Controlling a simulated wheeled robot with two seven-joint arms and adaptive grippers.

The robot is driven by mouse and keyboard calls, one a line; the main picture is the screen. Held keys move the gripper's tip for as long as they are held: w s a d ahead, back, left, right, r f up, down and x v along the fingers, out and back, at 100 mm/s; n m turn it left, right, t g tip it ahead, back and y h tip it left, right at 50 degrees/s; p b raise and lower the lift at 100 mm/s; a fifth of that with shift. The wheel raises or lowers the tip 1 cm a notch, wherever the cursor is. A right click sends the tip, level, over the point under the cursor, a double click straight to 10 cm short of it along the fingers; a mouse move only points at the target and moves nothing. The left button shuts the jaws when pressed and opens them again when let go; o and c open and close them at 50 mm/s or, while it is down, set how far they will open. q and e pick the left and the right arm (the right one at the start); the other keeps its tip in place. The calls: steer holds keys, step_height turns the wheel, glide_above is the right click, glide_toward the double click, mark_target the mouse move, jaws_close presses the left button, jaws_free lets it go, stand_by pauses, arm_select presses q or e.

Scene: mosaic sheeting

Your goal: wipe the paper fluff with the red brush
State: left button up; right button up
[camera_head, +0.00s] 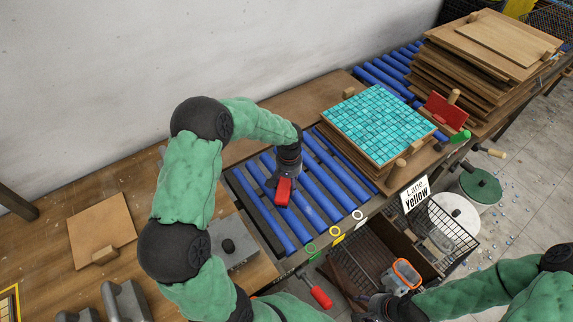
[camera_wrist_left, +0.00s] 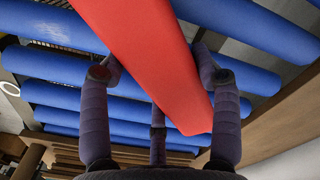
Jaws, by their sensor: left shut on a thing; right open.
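My left gripper (camera_head: 284,178) is above the blue rollers, shut on a red, bar-shaped thing that looks like the red brush (camera_head: 283,192). The left wrist view shows the smooth red bar (camera_wrist_left: 150,60) between the dark fingers (camera_wrist_left: 158,110); no bristles show. To the right of it, a teal mosaic sheet (camera_head: 380,122) lies on a stack of boards. I cannot make out any paper fluff on it. My right gripper (camera_head: 375,304) is low at the bottom, open, near an orange-rimmed container (camera_head: 406,272).
Blue rollers (camera_head: 316,182) run under my left gripper. A red plate with a wooden grip (camera_head: 446,110) stands at the sheet's right edge. Stacked boards (camera_head: 490,50) are at the back right. A wire basket (camera_head: 450,228) and a red-handled tool (camera_head: 320,297) are in front.

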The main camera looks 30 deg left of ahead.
arm_select(q)
steer(key=r, duration=0.2)
steer(key=r+p, duration=0.1)
steer(key=shift+s+d+r, duration=0.1)
steer(key=shift+d+r, duration=0.15)
step_height(320, 180, up, 2)
steer(key=shift+a+p, duration=0.15)
steer(key=shift+p, duration=0.6)
steer(key=shift+r+p, duration=0.8)
steer(key=shift+r, duration=0.45)
